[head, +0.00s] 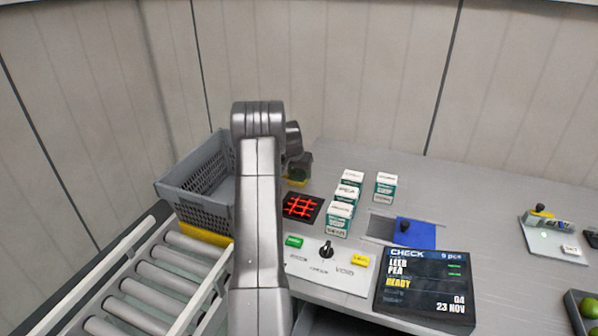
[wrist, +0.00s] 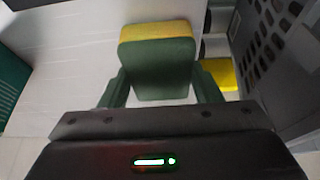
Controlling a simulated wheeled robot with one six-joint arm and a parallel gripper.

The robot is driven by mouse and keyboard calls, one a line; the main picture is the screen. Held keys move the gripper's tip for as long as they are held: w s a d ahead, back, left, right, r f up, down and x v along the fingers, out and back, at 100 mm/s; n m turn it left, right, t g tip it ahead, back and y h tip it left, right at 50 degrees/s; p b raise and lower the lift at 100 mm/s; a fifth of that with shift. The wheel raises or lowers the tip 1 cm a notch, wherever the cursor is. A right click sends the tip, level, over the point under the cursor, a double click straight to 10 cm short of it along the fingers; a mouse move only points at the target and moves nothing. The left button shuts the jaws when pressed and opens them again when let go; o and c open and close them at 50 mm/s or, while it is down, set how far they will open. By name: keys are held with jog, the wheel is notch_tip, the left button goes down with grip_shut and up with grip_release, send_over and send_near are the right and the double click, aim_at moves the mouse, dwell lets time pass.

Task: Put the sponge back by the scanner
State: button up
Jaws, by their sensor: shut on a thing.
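The sponge is a green block with a yellow layer. My gripper (wrist: 160,88) is shut on the sponge (wrist: 157,60), with one dark green finger on each side of it in the wrist view. In the head view the sponge (head: 297,181) shows only in part, just behind the scanner and right of the grey crate; my arm hides much of the gripper there. The scanner (head: 302,207) is a dark square plate with a glowing red grid, set in the counter. Whether the sponge touches the counter I cannot tell.
A grey crate (head: 193,206) stands left of my arm, by a roller conveyor (head: 150,279). Several green-and-white cartons (head: 341,212) stand right of the scanner. Closer are a button panel (head: 312,268) and a check screen (head: 425,285). A blue pad (head: 420,237) lies further right.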

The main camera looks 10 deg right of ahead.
jog(key=shift+f, duration=0.25)
jog(key=o, duration=0.9)
jog(key=shift+r, duration=0.1)
jog(key=shift+r, duration=0.35)
jog(key=b+v, duration=0.2)
jog(key=v, duration=0.9)
jog(key=shift+s+a+r, duration=0.2)
jog(key=shift+s+r, duration=0.05)
